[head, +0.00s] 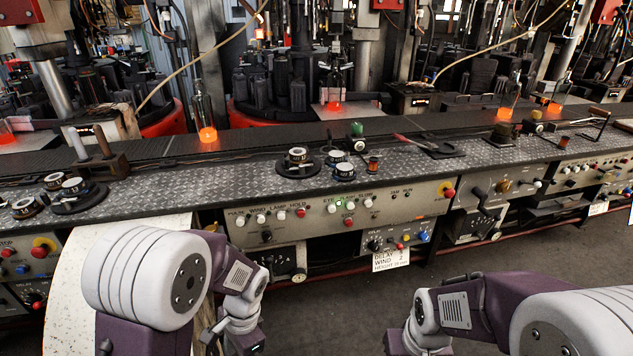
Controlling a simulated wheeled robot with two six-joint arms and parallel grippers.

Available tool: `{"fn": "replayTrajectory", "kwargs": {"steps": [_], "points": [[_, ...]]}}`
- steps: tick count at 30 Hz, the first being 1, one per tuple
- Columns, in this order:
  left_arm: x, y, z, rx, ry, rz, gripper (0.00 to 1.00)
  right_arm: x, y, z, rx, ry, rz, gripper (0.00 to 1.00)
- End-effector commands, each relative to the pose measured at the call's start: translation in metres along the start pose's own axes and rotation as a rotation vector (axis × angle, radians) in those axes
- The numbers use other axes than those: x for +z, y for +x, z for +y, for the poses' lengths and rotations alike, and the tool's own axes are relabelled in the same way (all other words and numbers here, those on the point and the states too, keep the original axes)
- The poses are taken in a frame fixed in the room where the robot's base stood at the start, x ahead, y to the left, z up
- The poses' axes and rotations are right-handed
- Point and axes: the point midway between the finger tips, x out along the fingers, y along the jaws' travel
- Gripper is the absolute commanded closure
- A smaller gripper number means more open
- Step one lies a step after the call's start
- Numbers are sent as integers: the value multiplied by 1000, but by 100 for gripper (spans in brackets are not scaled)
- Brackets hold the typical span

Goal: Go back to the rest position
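My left arm (150,280) comes in from the bottom left, bent, with its wrist (243,318) pointing down near the bottom edge. My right arm (500,310) comes in from the bottom right, with its wrist (418,335) at the bottom edge. Both arms are in front of the machine bench and below its top. The fingers of both grippers are out of the picture below, so whether they hold anything cannot be seen.
A long bench with a tread-plate top (240,185) runs across the view, with a button panel (340,212) on its front. Glowing glass bottles (204,115) stand along the back. A pale sheet (80,280) hangs at left. Grey floor (340,305) is clear between my arms.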

Motion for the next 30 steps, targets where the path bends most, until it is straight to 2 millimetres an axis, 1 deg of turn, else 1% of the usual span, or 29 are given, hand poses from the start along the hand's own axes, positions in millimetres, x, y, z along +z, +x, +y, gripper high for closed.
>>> {"fn": "replayTrajectory", "kwargs": {"steps": [1, 3, 8, 9, 10, 14, 18, 21, 24, 25, 30], "points": [[7, -7, 4, 13, -156, 65, 52, 0, 0, 0, 0, 0, 0, 65], [14, -15, 11, 38, -385, 152, 52, 0, 0, 0, 0, 0, 0, 65], [30, -29, 20, 101, -877, 329, 52, 0, 0, 0, 0, 0, 0, 65], [35, -54, 19, 105, -890, 331, 52, -2, -25, 0, 0, 0, -2, 65], [38, -66, 18, 104, -881, 327, 52, -4, -38, -1, 0, 0, -1, 65], [47, -107, 18, 103, -875, 324, 52, -9, -80, -2, 0, 0, 1, 65], [59, -155, 16, 103, -872, 323, 52, -14, -129, -2, 0, 0, 1, 65], [66, -184, 16, 103, -871, 323, 52, -17, -160, -3, 0, 0, 0, 65], [70, -200, 15, 103, -870, 322, 52, -18, -176, -3, 0, 0, 0, 65], [71, -202, 15, 103, -870, 322, 52, -18, -178, -3, 0, 0, 0, 65], [71, -201, 15, 103, -869, 322, 52, -18, -177, -3, 0, 0, 0, 65]]}}
